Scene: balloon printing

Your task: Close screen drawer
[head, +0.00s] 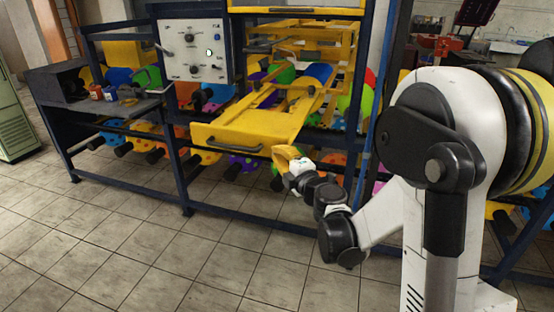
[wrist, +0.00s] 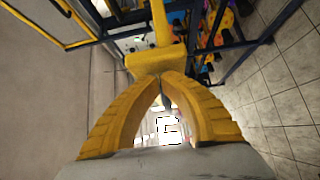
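The yellow screen drawer (head: 250,122) is pulled out from the blue-framed machine, its front panel facing the room with a dark handle (head: 234,148) on it. My gripper (head: 280,150) has yellow fingers and is low by the right end of the drawer front. In the wrist view, my gripper's fingertips (wrist: 162,76) come together, with nothing visibly held between them. The yellow drawer (wrist: 150,58) shows just beyond the tips. I cannot tell whether the tips touch it.
The blue machine frame (head: 120,177) has several coloured discs under it. A white control panel (head: 194,50) is left of the drawer. A shelf (head: 115,106) holds small containers at the far left. The tiled floor (head: 130,250) in front is clear.

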